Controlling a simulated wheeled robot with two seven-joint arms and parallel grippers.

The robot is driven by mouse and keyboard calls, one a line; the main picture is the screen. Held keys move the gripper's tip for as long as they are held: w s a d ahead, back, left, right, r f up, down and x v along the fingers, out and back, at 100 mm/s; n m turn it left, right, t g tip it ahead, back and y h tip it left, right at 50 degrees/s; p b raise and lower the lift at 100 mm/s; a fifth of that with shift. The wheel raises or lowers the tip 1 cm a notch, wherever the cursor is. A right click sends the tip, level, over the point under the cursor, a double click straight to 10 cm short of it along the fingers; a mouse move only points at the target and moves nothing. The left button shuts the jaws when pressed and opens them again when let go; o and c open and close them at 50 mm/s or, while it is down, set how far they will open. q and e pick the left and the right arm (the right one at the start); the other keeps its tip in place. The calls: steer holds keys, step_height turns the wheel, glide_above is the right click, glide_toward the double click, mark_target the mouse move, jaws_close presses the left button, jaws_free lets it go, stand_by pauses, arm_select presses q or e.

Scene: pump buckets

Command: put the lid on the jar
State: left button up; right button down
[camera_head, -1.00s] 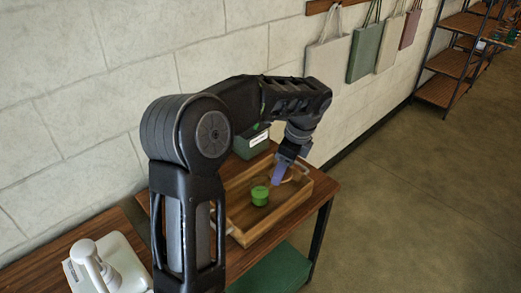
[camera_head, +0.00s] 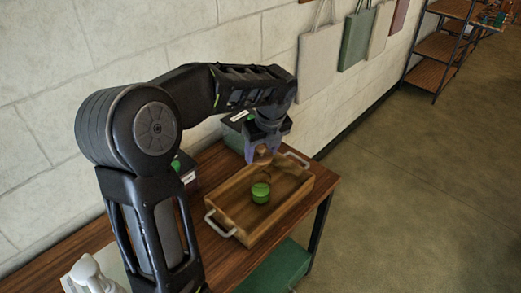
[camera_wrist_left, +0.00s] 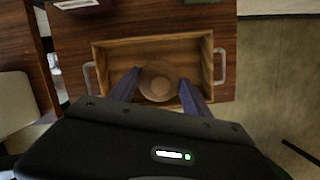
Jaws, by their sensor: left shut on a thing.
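My left gripper (camera_head: 264,148) is shut on a round brown lid (camera_head: 263,155) and holds it above the wooden tray. In the left wrist view the lid (camera_wrist_left: 158,84) sits between the two bluish fingers of the gripper (camera_wrist_left: 158,92). A small green jar (camera_head: 260,192) stands upright in the tray, in front of and below the lid, apart from it in the head view. In the left wrist view the jar is not visible; the lid and gripper may cover it. My right gripper is not in view.
The wooden tray (camera_head: 284,213) with raised walls and metal handles lies on a brown table (camera_head: 318,188). A dark green box (camera_head: 233,138) stands behind it against the wall. A white pump dispenser (camera_head: 88,272) is at the lower left. Floor to the right is clear.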

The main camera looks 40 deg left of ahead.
arm_select(q)
steer(key=shift+f, duration=0.1)
step_height(320, 180, down, 4)
steer(key=b, duration=0.4)
steer(key=shift+f+b, duration=0.6)
steer(key=shift+f, duration=0.5)
steer(key=shift+p, duration=0.5)
stand_by(0.4)
steer(key=shift+f, duration=0.15)
stand_by(0.8)
steer(key=shift+p, duration=0.3)
stand_by(0.5)
steer(key=o, duration=1.4)
